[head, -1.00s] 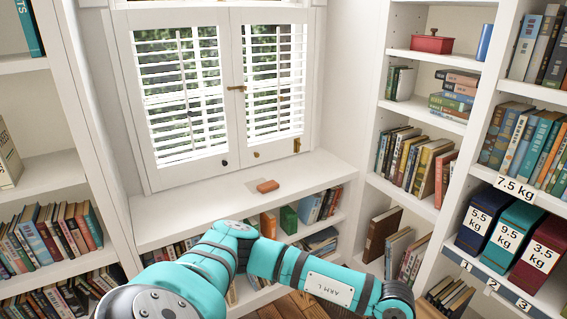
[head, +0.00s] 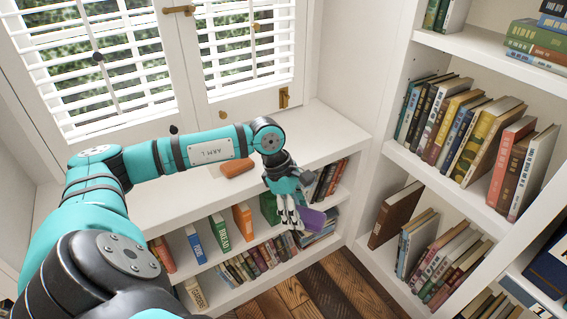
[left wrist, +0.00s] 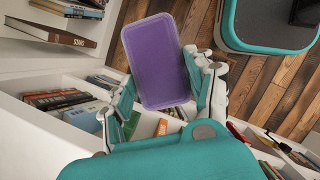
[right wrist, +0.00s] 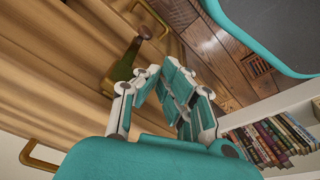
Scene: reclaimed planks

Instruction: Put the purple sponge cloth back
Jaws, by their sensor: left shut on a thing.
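The purple sponge cloth (head: 311,219) is in my left gripper (head: 288,212), out in front of the window bench's shelves. In the left wrist view it is a flat purple rectangle with rounded corners (left wrist: 155,62), between the fingers of my left gripper (left wrist: 165,95). The fingers are shut on its near end. My right gripper (right wrist: 163,72) shows only in the right wrist view. Its fingertips lean close together with no thing seen between them, and I cannot tell whether they are fully shut.
An orange-brown block (head: 238,167) lies on the white window bench (head: 312,142), partly behind my left arm. Books fill the shelves under the bench and the bookcase (head: 400,160) at the right.

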